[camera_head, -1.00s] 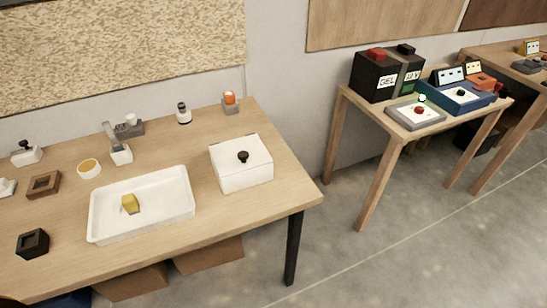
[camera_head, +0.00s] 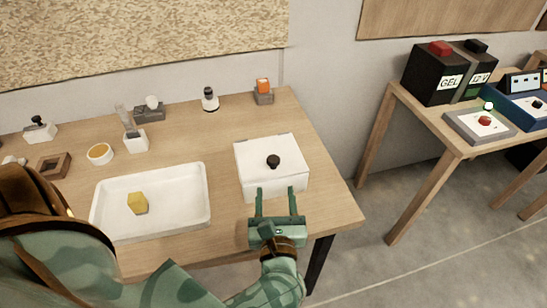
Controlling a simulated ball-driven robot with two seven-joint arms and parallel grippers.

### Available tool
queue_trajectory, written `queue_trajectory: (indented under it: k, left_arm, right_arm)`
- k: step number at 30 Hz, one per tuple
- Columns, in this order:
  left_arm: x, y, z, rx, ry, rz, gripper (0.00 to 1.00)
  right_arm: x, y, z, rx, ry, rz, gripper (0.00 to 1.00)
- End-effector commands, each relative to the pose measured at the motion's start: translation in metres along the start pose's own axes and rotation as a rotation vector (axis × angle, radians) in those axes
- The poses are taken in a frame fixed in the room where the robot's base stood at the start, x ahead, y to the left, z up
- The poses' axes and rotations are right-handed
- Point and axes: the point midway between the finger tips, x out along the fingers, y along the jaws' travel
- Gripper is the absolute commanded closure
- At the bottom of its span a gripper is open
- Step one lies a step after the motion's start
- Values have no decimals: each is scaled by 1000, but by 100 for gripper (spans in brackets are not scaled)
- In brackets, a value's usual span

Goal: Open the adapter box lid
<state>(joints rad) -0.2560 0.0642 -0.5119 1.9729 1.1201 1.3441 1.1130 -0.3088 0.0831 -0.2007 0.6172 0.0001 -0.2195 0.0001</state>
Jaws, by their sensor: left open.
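The adapter box (camera_head: 272,184) is a white box near the right end of the wooden table. Its white lid (camera_head: 258,152) is shut and has a black knob (camera_head: 273,161) on top. My left gripper (camera_head: 276,193) is open, with its two green fingers pointing at the front face of the box, below the knob. The fingers overlap the front of the box in the picture; I cannot tell whether they touch it. Nothing shows between them. My right gripper is not in view.
A white tray (camera_head: 190,218) with a yellow piece (camera_head: 138,203) lies left of the box. A black-topped bottle (camera_head: 210,99) and an orange-topped item (camera_head: 263,91) stand behind. A side table (camera_head: 455,143) with devices stands right, across a floor gap.

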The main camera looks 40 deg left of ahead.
Motion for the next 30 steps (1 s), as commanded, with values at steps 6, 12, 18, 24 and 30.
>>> queue_trajectory:
  k: [6, 12, 18, 24, 30]
  left_arm:
    - [58, 0, 1, 4, -6, 0, 49]
    - [96, 0, 0, 6, -4, -1, 49]
    - [112, 0, 0, 6, -2, 0, 49]
    - [114, 0, 0, 6, -2, 0, 49]
    - [114, 0, 0, 6, -2, 0, 83]
  right_arm:
    - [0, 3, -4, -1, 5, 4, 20]
    - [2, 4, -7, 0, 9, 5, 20]
    - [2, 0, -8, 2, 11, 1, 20]
    - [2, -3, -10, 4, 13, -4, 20]
    - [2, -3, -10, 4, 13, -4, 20]
